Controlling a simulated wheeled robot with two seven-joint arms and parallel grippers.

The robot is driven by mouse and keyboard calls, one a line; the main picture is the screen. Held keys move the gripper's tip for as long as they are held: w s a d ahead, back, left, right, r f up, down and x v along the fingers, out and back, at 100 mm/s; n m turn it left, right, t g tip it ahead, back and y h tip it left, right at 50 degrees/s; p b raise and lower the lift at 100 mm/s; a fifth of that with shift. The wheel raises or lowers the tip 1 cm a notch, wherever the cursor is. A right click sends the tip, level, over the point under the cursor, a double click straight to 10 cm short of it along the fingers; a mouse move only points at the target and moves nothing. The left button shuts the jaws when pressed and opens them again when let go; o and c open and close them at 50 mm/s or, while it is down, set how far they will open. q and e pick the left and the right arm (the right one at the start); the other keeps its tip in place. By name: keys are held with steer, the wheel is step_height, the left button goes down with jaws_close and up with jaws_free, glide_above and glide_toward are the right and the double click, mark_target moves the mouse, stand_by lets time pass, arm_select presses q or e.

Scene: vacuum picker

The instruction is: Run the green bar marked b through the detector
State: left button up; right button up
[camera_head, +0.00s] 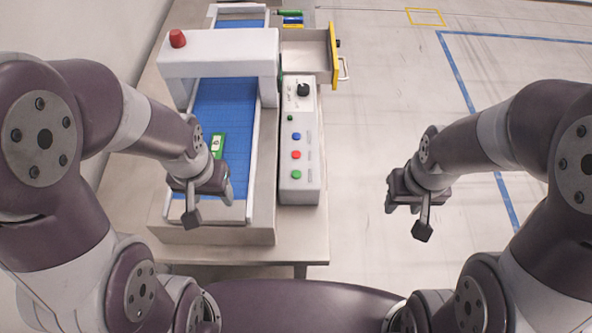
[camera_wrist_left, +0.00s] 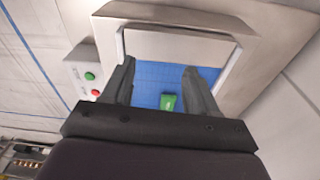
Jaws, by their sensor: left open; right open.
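A green bar with a white label (camera_head: 217,144) lies on the blue conveyor belt (camera_head: 226,103), on the near side of the white detector arch (camera_head: 222,50). The letter on its label is too small to read. My left gripper (camera_head: 208,205) is open and empty above the near end of the belt, just in front of the bar. In the left wrist view the green bar (camera_wrist_left: 168,102) shows between the two open fingers (camera_wrist_left: 158,85), apart from them. My right gripper (camera_head: 408,207) is open and empty over the floor, right of the table.
A control panel (camera_head: 299,150) with a black knob and coloured buttons runs along the belt's right side. A drawer with a yellow front (camera_head: 333,56) stands open beyond it. Several coloured bars (camera_head: 291,20) lie behind the drawer. A red lamp (camera_head: 177,38) tops the arch.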

arm_select(q)
jaws_close()
stand_by(1.8)
